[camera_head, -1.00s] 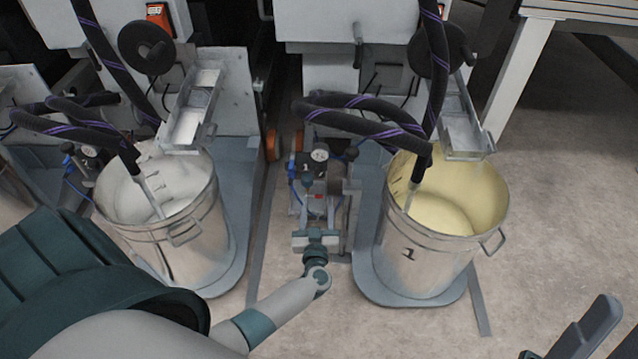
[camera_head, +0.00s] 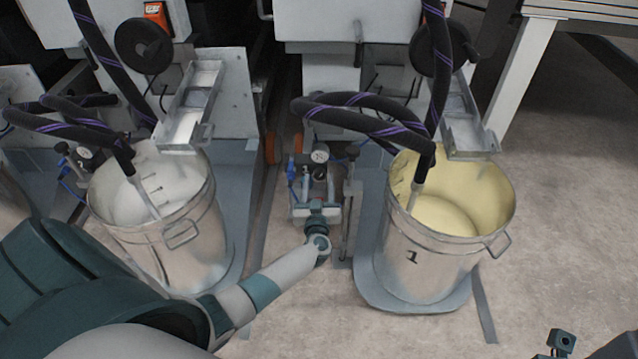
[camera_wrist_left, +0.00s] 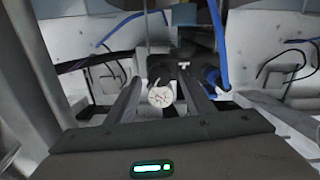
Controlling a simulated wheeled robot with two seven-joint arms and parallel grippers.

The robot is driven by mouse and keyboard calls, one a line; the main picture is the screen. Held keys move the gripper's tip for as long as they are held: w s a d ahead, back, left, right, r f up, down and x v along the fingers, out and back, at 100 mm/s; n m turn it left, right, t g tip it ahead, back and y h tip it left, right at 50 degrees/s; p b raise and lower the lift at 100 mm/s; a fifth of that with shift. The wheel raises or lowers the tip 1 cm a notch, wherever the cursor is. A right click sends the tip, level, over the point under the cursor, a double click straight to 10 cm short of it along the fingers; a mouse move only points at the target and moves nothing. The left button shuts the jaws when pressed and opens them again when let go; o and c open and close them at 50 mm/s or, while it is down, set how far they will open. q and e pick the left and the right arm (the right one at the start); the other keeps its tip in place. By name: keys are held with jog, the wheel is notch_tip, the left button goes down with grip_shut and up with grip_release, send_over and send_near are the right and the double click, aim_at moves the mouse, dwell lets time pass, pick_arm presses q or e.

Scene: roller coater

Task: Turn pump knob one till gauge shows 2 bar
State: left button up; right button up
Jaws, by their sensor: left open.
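The pump unit stands on the floor between the two buckets. Its round gauge (camera_head: 320,154) has a white face; the needle is too small to read. My left gripper (camera_head: 318,182) is open at the pump, just below the gauge in the head view, and hides the pump's lower part. In the left wrist view, a round pale knob-like face (camera_wrist_left: 160,97) lies between the open fingers of my left gripper (camera_wrist_left: 160,82). I cannot tell whether they touch it. Part of my right gripper (camera_head: 562,342) shows at the lower right edge; its jaws are unclear.
Bucket 1 (camera_head: 408,246), with pale yellow contents, stands right of the pump. Another metal bucket (camera_head: 190,258) stands left, beside a second gauge (camera_head: 84,153). Dark hoses (camera_head: 365,122) hang over both buckets. A blue hose (camera_wrist_left: 219,40) runs near the left gripper. Floor at right is clear.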

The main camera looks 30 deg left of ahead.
pick_arm(q)
jog(key=c, duration=1.1)
jog(key=shift+o, duration=0.2)
jog(key=shift+n, duration=0.3)
